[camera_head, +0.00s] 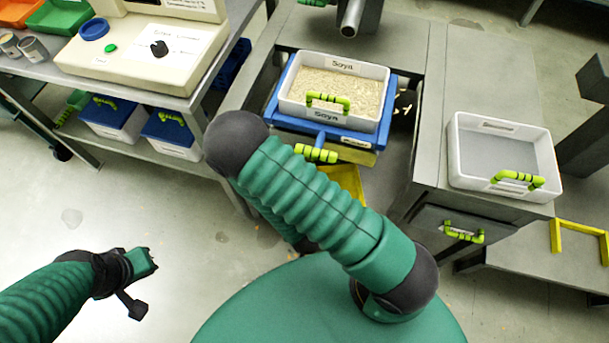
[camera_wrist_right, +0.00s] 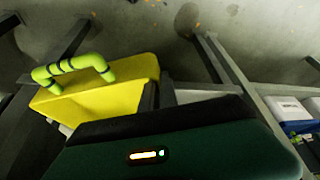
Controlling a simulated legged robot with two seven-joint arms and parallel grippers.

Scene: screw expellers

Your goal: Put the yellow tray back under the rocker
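The yellow tray (camera_wrist_right: 105,100) with a bright green handle (camera_wrist_right: 75,66) fills the left middle of the right wrist view, tilted in the picture. A yellow piece, likely this tray, shows behind my right arm in the head view (camera_head: 346,181). The blue rocker (camera_head: 281,113) carries a white tray of grain labelled Soya (camera_head: 340,70). My left gripper (camera_head: 143,283) is open and empty over the floor at lower left. My right gripper is hidden behind its arm in the head view. The wrist view shows its dark green body close to the tray; its fingertips and any grasp are unclear.
An empty white tray (camera_head: 475,160) stands on the right bench. A drawer with a green handle (camera_head: 462,231) is below it. Yellow brackets (camera_head: 580,228) are on a low platform at right. A shelf with blue-and-white bins (camera_head: 113,117) is at left. The floor at lower left is clear.

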